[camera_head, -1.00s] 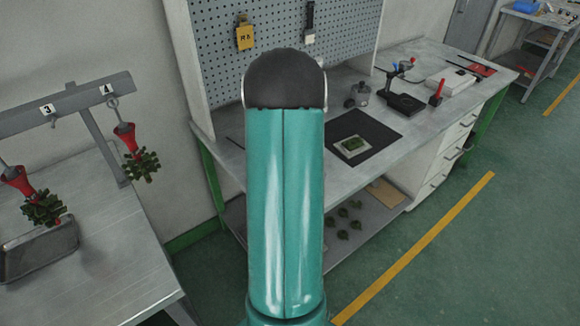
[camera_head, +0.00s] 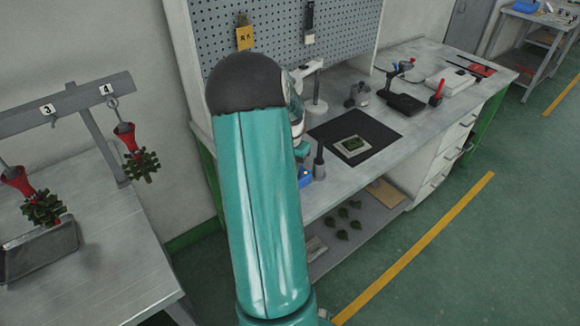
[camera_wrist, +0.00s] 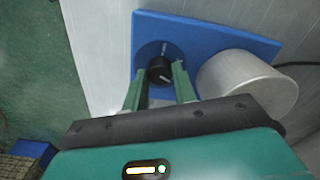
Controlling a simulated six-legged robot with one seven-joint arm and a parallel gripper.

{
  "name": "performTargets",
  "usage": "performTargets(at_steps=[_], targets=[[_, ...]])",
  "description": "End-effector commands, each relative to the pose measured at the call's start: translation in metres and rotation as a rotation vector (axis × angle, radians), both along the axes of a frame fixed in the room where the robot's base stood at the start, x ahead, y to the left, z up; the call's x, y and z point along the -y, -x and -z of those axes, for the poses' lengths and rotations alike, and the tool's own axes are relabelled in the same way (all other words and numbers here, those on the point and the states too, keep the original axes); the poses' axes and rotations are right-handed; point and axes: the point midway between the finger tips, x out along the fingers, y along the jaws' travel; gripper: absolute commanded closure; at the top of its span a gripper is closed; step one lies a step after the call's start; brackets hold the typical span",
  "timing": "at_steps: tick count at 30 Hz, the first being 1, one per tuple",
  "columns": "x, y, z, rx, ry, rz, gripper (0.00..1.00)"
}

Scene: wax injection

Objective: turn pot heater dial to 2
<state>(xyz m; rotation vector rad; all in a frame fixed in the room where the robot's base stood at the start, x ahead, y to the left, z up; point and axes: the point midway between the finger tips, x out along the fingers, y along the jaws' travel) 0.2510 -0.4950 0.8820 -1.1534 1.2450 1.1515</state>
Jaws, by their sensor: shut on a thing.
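The pot heater (camera_wrist: 215,33) is a blue block in the wrist view, with a black dial (camera_wrist: 160,70) set in a dark round plate. A light pointer mark shows on the dial; the scale is too blurred to read. A silver metal pot (camera_wrist: 247,85) stands on the heater, right of the dial. My gripper (camera_wrist: 159,76) has its green fingers on either side of the dial, shut on it. In the head view, a small blue part of the heater (camera_head: 305,179) shows beside my arm; the dial, pot and fingertips are hidden there.
The workbench (camera_head: 270,190) carries a black mat (camera_head: 383,134) with a small green block on a pale plate, a white stand (camera_head: 316,105) and tools behind. A pegboard (camera_head: 285,30) stands behind. At left, red funnels with green clusters hang above another table (camera_head: 110,240).

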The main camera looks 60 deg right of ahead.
Motion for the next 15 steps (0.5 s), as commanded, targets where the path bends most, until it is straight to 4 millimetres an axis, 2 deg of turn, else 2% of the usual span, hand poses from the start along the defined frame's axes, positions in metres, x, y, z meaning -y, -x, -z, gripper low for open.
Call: performTargets(at_steps=[6, 15], targets=[[-0.0011, 0.0003, 0.001, -0.003, -0.003, 0.092, 0.95], [-0.0011, 0.0006, 0.0012, -0.003, -0.004, 0.135, 0.95]])
